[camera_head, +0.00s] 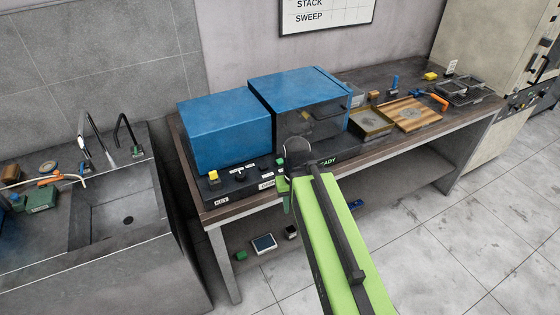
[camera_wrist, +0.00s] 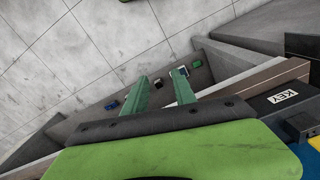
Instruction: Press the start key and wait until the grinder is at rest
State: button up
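A blue-cased machine, which looks like the grinder (camera_head: 225,130), stands on the bench with a dark control panel (camera_head: 240,182) along its front. A yellow key or button (camera_head: 213,176) sits at the panel's left end, above a KEY label (camera_head: 221,199). The label (camera_wrist: 285,98) and part of the yellow piece (camera_wrist: 315,143) show at the right of the wrist view. A lit sign reading "ADY" (camera_head: 328,161) is partly hidden by my arm. My gripper (camera_wrist: 161,80) has its green fingers apart with nothing between them; it is in front of the bench, right of the yellow piece.
A second blue-topped cabinet (camera_head: 300,90) with a dark front stands beside it. A sink (camera_head: 125,215) is at the left. Small items lie on the lower shelf. Floor at right is clear.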

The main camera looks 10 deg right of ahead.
grip_shut()
jog(key=shift+a, duration=0.1)
dwell(1.4)
